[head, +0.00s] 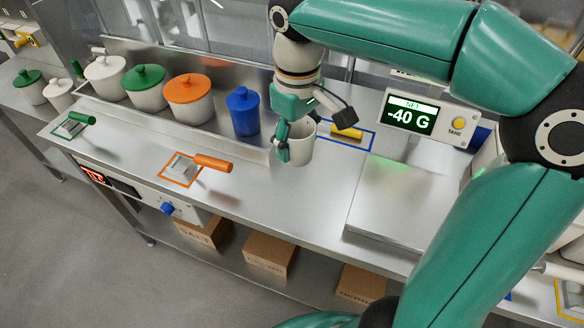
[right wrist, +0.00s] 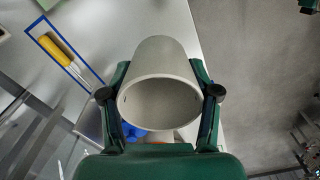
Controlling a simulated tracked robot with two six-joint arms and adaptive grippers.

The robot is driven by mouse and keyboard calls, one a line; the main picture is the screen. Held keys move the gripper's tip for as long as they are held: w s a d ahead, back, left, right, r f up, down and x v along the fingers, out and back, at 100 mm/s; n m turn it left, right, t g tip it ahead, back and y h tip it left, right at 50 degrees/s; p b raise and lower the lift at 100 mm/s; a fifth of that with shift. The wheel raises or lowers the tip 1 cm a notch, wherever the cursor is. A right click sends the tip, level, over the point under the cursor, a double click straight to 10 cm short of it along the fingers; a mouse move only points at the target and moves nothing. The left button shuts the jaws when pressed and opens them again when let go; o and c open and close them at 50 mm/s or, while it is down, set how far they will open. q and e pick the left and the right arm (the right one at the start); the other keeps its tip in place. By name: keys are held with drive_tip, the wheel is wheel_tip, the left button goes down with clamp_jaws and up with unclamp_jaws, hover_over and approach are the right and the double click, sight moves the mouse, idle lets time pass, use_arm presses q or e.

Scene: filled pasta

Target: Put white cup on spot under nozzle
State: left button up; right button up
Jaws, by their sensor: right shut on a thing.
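The white cup (head: 301,147) is in my right gripper (head: 298,138), over the steel counter in the middle of the head view. In the right wrist view the cup (right wrist: 160,62) sits between both fingers of the gripper (right wrist: 160,94), with its open mouth facing the camera; it looks empty. The gripper is shut on the cup's sides. Whether the cup's base touches the counter cannot be told. I cannot make out a nozzle or a spot beneath one. My left gripper is not in view.
Lidded pots, including an orange-lidded one (head: 188,95), and a blue container (head: 243,110) stand behind. A yellow-handled tool (head: 347,132) lies in a blue outline beside the cup. An orange-handled scraper (head: 212,163) lies left. A scale (head: 388,200), its display reading -40 G, stands right.

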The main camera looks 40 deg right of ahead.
wheel_tip(320, 180, down, 15)
drive_tip(key=shift+s+d+r, duration=0.1)
drive_tip(key=shift+d+r, duration=0.05)
drive_tip(key=shift+f, duration=2.4)
drive_tip(key=shift+f, duration=0.15)
drive_tip(key=o, duration=1.1)
drive_tip(key=shift+o, duration=0.2)
